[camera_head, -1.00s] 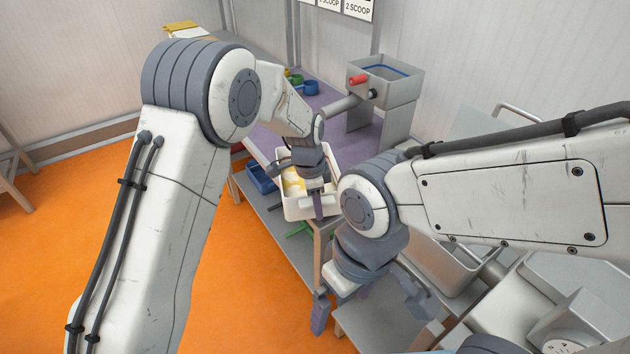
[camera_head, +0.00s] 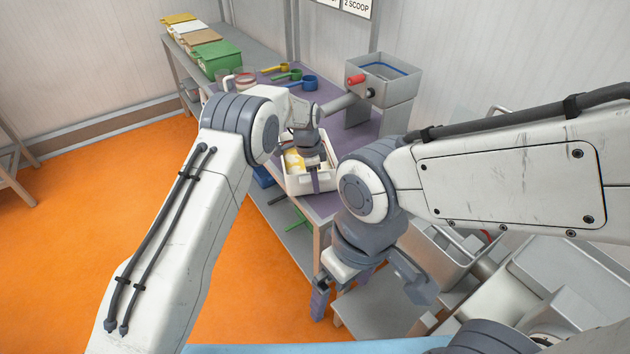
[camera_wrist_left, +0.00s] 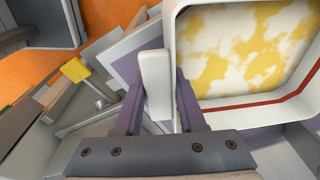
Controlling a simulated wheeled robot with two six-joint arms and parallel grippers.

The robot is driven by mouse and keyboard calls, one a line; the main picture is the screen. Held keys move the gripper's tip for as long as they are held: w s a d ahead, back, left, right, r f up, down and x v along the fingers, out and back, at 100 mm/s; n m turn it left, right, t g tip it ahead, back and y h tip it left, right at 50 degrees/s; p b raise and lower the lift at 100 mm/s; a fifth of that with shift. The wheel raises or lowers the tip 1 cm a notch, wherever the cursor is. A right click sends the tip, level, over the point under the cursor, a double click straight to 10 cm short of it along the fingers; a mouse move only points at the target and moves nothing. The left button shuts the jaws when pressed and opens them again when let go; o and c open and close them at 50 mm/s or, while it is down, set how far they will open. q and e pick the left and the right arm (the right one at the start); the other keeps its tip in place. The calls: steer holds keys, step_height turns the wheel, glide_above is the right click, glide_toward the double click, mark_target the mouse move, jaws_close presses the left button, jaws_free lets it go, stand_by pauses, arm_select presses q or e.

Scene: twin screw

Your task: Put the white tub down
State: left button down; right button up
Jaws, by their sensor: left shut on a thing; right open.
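The white tub (camera_head: 297,186) holds a yellow and white material and is at the front end of the purple-topped table in the head view. I cannot tell whether it touches the table top. My right gripper (camera_head: 370,290) is open and empty, lower and nearer, over the grey area right of the table.
A twin-screw feeder with a grey hopper (camera_head: 384,78) stands at the table's back right. Coloured scoops (camera_head: 309,82) lie behind the tub. Lidded bins (camera_head: 219,58) stand at the back left. Grey containers (camera_head: 440,258) are at right. Orange floor lies left.

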arm_select(q)
steer(key=shift+w+f, duration=0.1)
steer(key=shift+f, duration=0.3)
steer(key=c, duration=0.5)
jaws_free()
steer(key=shift+f, duration=0.1)
